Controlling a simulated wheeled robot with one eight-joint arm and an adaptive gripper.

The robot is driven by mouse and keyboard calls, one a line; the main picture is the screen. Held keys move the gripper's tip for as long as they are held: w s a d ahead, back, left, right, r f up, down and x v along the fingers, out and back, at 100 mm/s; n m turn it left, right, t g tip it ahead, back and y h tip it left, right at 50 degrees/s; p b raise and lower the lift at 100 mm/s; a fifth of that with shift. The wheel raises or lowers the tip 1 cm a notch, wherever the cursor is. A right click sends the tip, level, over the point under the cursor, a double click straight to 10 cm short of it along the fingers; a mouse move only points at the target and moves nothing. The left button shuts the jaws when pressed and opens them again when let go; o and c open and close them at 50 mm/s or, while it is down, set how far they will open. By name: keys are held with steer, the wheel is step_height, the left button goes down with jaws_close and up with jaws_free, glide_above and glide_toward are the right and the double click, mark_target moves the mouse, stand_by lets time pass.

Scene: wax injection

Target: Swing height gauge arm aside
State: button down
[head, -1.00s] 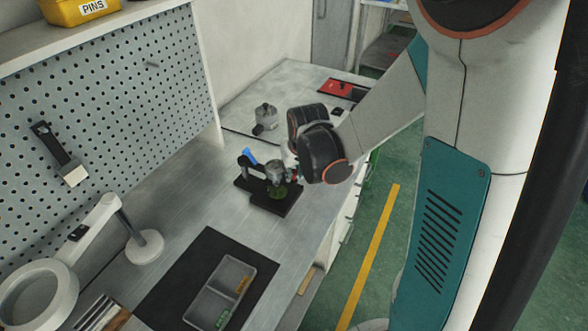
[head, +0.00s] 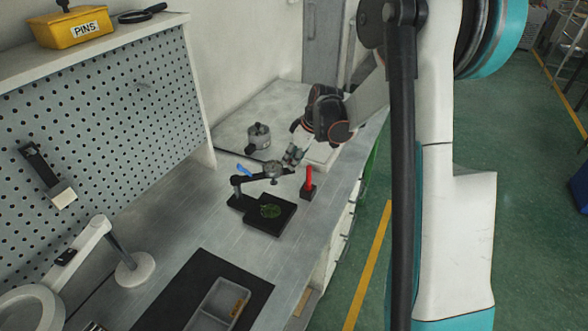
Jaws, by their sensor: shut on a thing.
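The dark gauge arm (head: 250,179) reaches from the post toward the right, carrying a round grey gauge head (head: 272,169).
A red-handled tool in a black block (head: 308,191) stands close to the right of the gauge. A metal pot (head: 259,137) stands behind it. A grey divided tray (head: 218,305) sits on a black mat in front.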

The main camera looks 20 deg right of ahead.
steer(key=w+a+n+g+y+p, duration=0.1)
steer(key=w+a+n+g+p, duration=0.1)
steer(key=w+n, duration=0.8)
steer(key=shift+w+a+g+y, duration=0.3)
steer(key=shift+w+a+g, duration=0.5)
steer(key=shift+w, duration=1.8)
steer(key=shift+a, duration=0.1)
steer(key=c, duration=1.7)
jaws_free()
steer(key=v, duration=1.2)
